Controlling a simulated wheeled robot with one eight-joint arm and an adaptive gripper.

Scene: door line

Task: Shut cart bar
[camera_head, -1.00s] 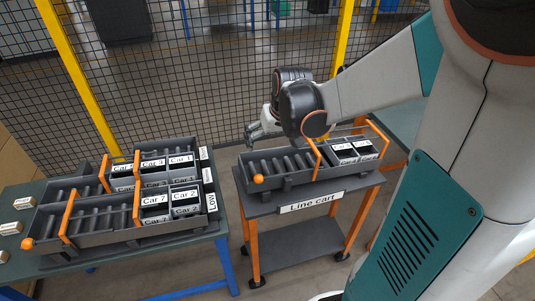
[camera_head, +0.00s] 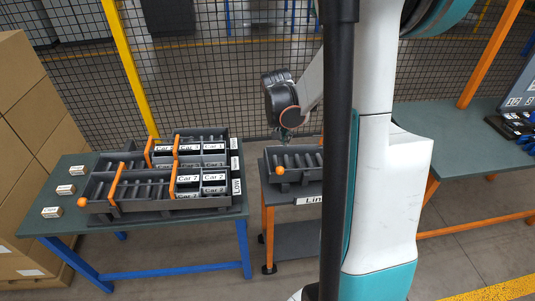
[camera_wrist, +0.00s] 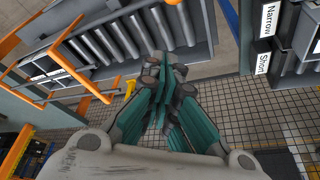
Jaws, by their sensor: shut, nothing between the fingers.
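The line cart (camera_head: 291,187) carries a dark roller tray (camera_head: 272,160) with an orange knob (camera_head: 279,171) at its front left corner. My own body hides the cart's right part and most of its bar in the head view. In the wrist view an orange bar (camera_wrist: 78,68) crosses the tray (camera_wrist: 198,52) at left, beside white-labelled boxes (camera_wrist: 42,68). My gripper (camera_head: 285,138) hangs by the back edge of the cart tray. In the wrist view its teal fingers (camera_wrist: 163,75) are together and empty, near the tray's edge and apart from the bar.
A green table (camera_head: 62,226) at left holds two roller trays with orange bars (camera_head: 175,172) and labelled boxes (camera_head: 214,181). Wire fencing (camera_head: 210,100) stands behind. Cardboard boxes (camera_head: 20,140) are at far left. Another bench (camera_head: 445,125) stands at right.

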